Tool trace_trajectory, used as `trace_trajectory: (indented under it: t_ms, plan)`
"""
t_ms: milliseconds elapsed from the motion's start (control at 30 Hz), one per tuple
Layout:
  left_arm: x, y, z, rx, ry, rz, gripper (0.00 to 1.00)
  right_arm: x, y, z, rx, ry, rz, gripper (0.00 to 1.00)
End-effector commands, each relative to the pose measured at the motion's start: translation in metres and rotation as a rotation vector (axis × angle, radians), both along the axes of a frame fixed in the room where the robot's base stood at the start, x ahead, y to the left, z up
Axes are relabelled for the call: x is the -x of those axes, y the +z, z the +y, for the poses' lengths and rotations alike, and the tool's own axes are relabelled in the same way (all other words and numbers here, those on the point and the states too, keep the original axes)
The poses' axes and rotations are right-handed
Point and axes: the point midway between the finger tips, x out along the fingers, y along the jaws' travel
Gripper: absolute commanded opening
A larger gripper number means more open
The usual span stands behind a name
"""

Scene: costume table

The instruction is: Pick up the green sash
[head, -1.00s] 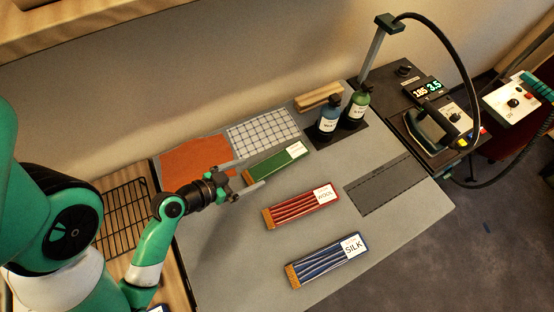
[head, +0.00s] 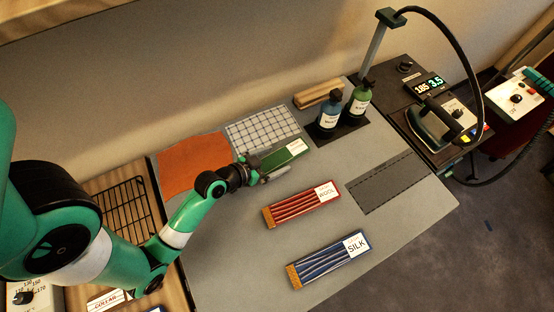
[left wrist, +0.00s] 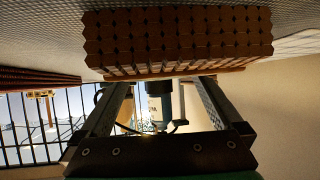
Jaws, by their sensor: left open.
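The green sash (head: 281,157), a folded flat strip with a white label at its right end, lies on the grey table mat in the head view. My left gripper (head: 262,170) is open at the sash's left end and hides that end in the head view. In the left wrist view, a patterned orange-brown end of a sash (left wrist: 178,38) fills the upper middle, close to the left gripper's fingers (left wrist: 162,88). I cannot tell whether the fingers touch it. My right gripper is not in view.
A red wool sash (head: 300,204) and a blue silk sash (head: 327,259) lie nearer on the grey mat (head: 225,265). An orange cloth (head: 192,163) and a checked cloth (head: 262,130) lie behind. Blue (head: 329,112) and green (head: 359,99) bottles stand right of the green sash. An iron (head: 434,122) stands farther right.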

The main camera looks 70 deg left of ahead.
Motion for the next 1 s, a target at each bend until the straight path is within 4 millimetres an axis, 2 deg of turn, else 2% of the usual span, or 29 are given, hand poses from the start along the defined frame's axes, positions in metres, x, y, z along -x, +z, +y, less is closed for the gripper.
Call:
trace_trajectory:
  t_ms: [167, 500, 600, 867, 1000]
  plan:
    - [0.000, 0.000, 0.000, 0.000, 0.000, 0.000, 0.98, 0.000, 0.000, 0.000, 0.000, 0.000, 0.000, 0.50]
    - [0.001, 0.000, 0.000, 0.000, 0.000, 0.001, 0.37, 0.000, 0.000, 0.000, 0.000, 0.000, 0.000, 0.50]
    - [0.000, 0.001, 0.000, 0.000, 0.000, 0.000, 0.22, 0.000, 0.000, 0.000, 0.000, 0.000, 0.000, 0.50]
    - [0.000, 0.002, 0.000, 0.000, 0.000, 0.000, 0.21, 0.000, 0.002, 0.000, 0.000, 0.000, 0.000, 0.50]
    - [0.000, 0.013, 0.000, -0.001, 0.000, -0.002, 0.21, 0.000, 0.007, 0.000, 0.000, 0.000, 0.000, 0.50]
